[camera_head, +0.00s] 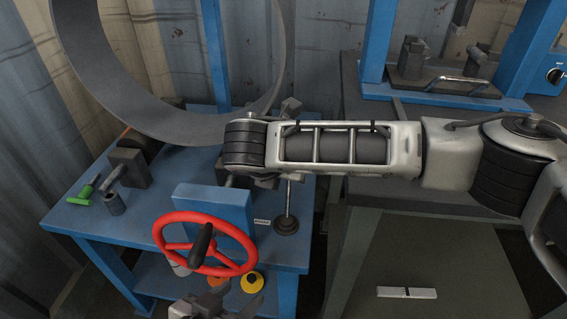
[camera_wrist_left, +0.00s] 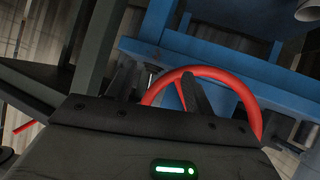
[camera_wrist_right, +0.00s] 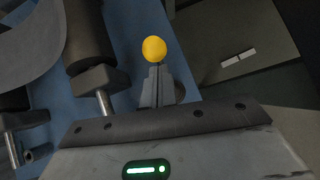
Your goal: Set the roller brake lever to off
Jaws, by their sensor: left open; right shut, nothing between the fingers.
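The brake lever appears to be the thin upright rod (camera_head: 289,198) on a round dark base at the right edge of the blue roller bench (camera_head: 88,216). Its upper end is hidden behind my right arm in the head view. In the right wrist view a yellow ball (camera_wrist_right: 154,49), seemingly the lever's knob, shows just past the tips of my right gripper (camera_wrist_right: 157,72). That gripper is shut and empty; contact with the ball cannot be told. My left gripper (camera_head: 215,304) is open and empty, low in front of the red handwheel (camera_head: 164,243). The wheel also shows beyond its fingers (camera_wrist_left: 160,84).
A large curved metal pipe (camera_head: 86,75) stands on the bench rollers. A green-handled part (camera_head: 83,196) sits at the left. Yellow (camera_head: 252,282) and orange buttons show below the handwheel. A dark workbench (camera_head: 385,190) stands at the right.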

